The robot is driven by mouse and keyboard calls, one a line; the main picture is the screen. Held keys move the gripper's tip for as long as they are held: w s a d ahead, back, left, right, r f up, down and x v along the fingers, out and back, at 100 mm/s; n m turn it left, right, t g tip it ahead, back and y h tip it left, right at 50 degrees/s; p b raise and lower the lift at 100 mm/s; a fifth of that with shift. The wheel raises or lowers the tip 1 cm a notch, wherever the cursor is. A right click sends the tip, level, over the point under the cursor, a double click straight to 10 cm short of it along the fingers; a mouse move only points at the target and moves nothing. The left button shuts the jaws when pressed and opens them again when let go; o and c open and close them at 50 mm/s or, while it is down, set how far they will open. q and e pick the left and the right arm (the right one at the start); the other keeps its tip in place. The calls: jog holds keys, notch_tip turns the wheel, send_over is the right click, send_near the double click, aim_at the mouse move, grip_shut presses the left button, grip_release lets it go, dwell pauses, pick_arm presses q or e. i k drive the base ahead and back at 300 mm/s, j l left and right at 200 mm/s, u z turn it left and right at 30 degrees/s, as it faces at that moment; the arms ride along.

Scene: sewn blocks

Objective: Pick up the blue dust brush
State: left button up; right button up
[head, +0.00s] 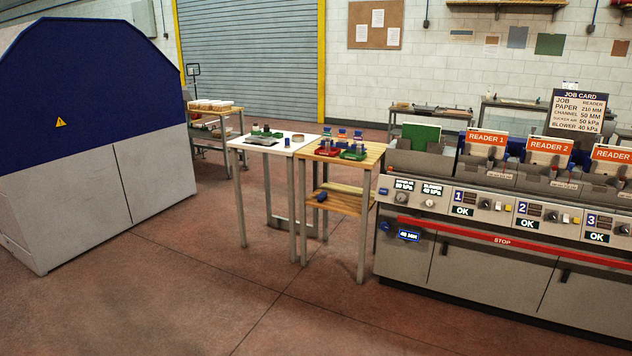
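I cannot clearly make out a dust brush at this distance. A small dark blue object (320,197) lies on the lower shelf (343,204) of the wooden-topped table; its shape is too small to tell. Several small blue items, one of them a blue piece (358,135), are on the wooden tabletop (371,152) among red and green trays. Neither of my grippers is in view.
A white-topped table (278,146) adjoins the wooden one. A large blue and grey machine (80,130) stands at the left. A long grey machine with reader stations (500,250) stands at the right. The brown floor (230,280) in front is clear.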

aim_at(323, 196)
jog(key=i+j, duration=0.1)
jog(key=i, duration=1.1)
jog(key=i+j, duration=0.15)
jog(key=i, duration=1)
jog(key=j+u, duration=0.05)
